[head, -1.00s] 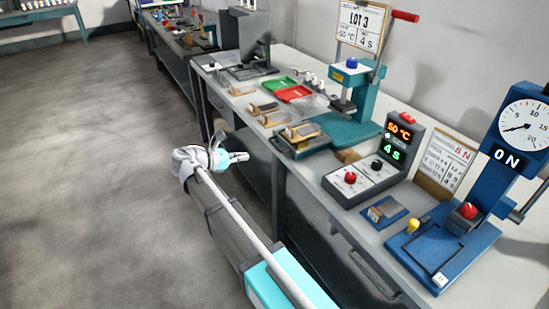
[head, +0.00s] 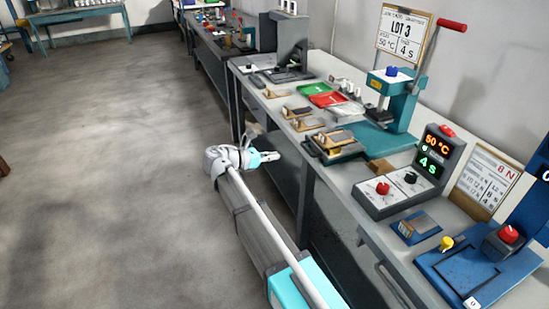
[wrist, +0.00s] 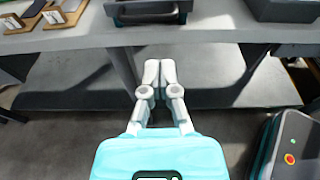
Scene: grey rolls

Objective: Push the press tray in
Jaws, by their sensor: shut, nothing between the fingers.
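The teal press (head: 392,100) with a red-tipped lever stands on the bench. In front of it a dark tray (head: 347,152), carrying a light-brown block, sits close to the bench's front edge. In the wrist view a dark tray front with a handle bar (wrist: 147,17) shows at the top middle, partly cut off. My gripper (head: 274,157) is in front of the bench, apart from the tray. In the wrist view my gripper (wrist: 160,66) has its fingers together, empty, pointing toward the bench edge below the tray.
Wooden fixtures (head: 296,112) lie left of the tray, with green (head: 312,88) and red (head: 328,99) trays behind. A control box (head: 385,192) stands to the right. A dark case with a red button (wrist: 289,158) is at the wrist view's lower right. The floor left of the bench is clear.

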